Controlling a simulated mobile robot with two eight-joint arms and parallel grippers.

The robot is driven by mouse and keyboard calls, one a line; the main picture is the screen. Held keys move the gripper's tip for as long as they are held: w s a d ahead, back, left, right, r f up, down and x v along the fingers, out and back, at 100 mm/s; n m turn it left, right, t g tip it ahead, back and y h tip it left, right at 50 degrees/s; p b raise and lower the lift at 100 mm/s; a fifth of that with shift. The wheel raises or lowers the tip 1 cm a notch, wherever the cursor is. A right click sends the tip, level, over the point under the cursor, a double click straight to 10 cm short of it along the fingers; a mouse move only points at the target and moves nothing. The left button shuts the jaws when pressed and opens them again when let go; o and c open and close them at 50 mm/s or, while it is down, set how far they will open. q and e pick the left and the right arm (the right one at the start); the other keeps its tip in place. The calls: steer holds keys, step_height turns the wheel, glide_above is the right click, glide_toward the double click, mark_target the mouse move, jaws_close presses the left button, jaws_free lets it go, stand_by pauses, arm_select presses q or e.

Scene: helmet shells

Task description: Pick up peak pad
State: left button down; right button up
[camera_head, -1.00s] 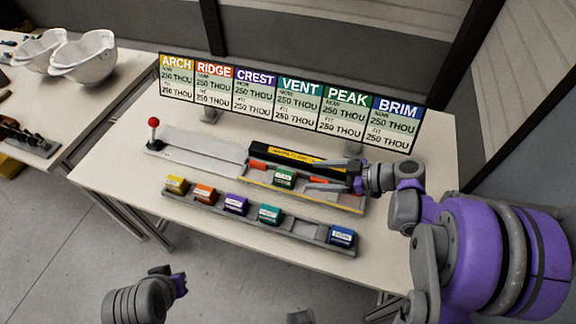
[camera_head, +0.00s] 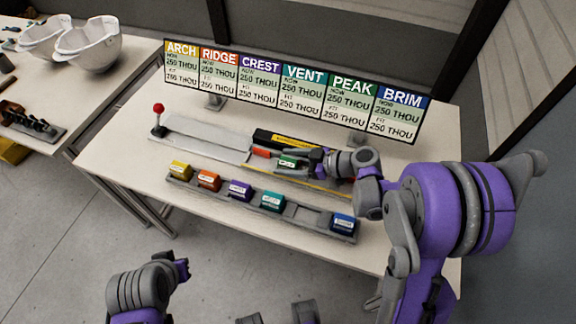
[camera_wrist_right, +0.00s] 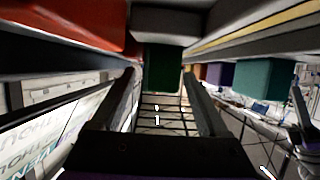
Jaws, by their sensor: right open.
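The green peak pad (camera_head: 287,161) sits in the fixture (camera_head: 232,153) behind the row of pads, beside a red block (camera_head: 261,152). My right gripper (camera_head: 305,161) is open just to the right of the green pad, reaching in from the right. In the right wrist view the dark green pad (camera_wrist_right: 163,70) shows ahead, between the two fingers of the right gripper (camera_wrist_right: 163,92). Whether a finger touches it cannot be told. My left gripper (camera_head: 183,269) is low at the left, off the table, and its jaws are too small to read.
The front rack (camera_head: 308,217) holds yellow, orange, purple, teal and blue pads, with an empty slot between teal and blue. A red-knobbed lever (camera_head: 158,108) stands at the fixture's left end. A label board (camera_head: 290,88) stands behind. White helmet shells (camera_head: 88,45) are on another table.

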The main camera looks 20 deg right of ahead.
jaws_close()
stand_by(0.3)
